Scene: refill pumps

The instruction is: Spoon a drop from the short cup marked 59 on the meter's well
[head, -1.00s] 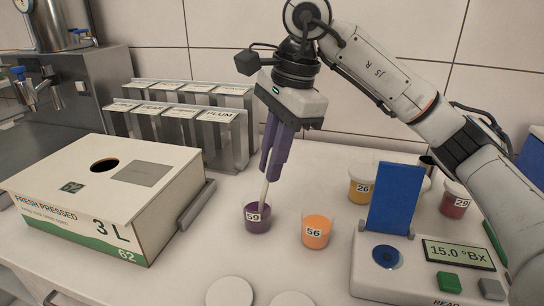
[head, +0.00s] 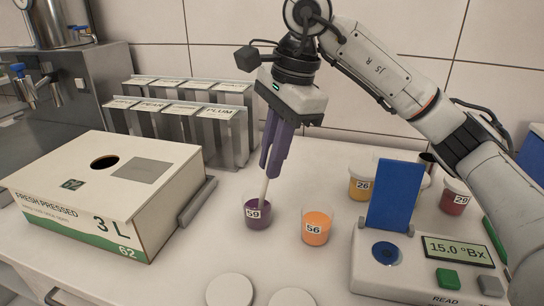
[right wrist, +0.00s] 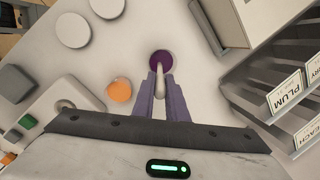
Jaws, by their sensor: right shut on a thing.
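The short cup marked 59 (head: 257,217) is purple and stands upright on the counter, left of the orange cup 56. My right gripper (head: 270,170) is above it, its purple fingers shut on a pale spoon (head: 264,189) whose lower end goes down into the cup. In the right wrist view the spoon (right wrist: 161,85) reaches from the fingers into the purple cup (right wrist: 160,60). The spoon's tip is hidden inside. The meter (head: 420,272) stands at the right with its blue flap raised, a blue round well (head: 386,254) and a display reading 15.0 °Bx. My left gripper is not in view.
The orange cup 56 (head: 316,228) stands close to the right of cup 59. Lidded cups 26 (head: 359,187) and 29 (head: 454,198) stand behind the meter. A juice box (head: 95,205) is at the left. Two white discs (head: 229,289) lie at the front.

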